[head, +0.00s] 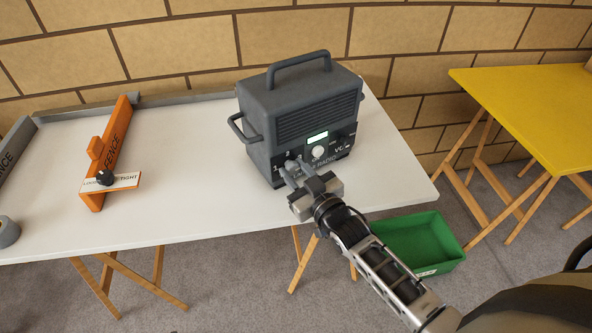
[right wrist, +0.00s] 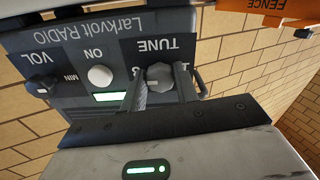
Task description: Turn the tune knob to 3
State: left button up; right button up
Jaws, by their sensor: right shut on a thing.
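The dark grey radio (head: 300,112) stands upright on the white table, its front panel facing me. Its tune knob (right wrist: 160,76) is a grey faceted knob under the TUNE label in the right wrist view, where the panel appears upside down. My right gripper (head: 293,168) reaches the lower left of the radio's front. Its two fingers (right wrist: 161,90) lie on either side of the tune knob and are shut on it. The fingers cover most of the dial numbers, and I cannot tell which number the knob points to. My left gripper is not in view.
A white button (right wrist: 100,76), a lit green display (right wrist: 107,97) and a black VOL knob (right wrist: 38,85) sit beside the tune knob. An orange fence (head: 115,140) stands left on the white table (head: 190,205). A green bin (head: 420,240) and yellow table (head: 530,100) are at right.

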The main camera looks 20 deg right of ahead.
dwell(0.3)
jog(key=o, duration=1)
jog(key=shift+c, duration=0.2)
jog(key=shift+s, duration=0.1)
jog(key=s+d, duration=0.2)
jog(key=s, duration=1.3)
jog(key=shift+s+b, duration=0.3)
jog(key=shift+s, duration=0.05)
jog(key=shift+d, duration=0.1)
jog(key=s+a+f+g, duration=0.5)
jog(key=a+f+g, duration=0.2)
jog(key=a+f, duration=0.1)
jog(key=shift+s+a+f+m+g, duration=0.15)
jog(key=shift+s+a+m+g, duration=0.15)
jog(key=shift+a, duration=0.15)
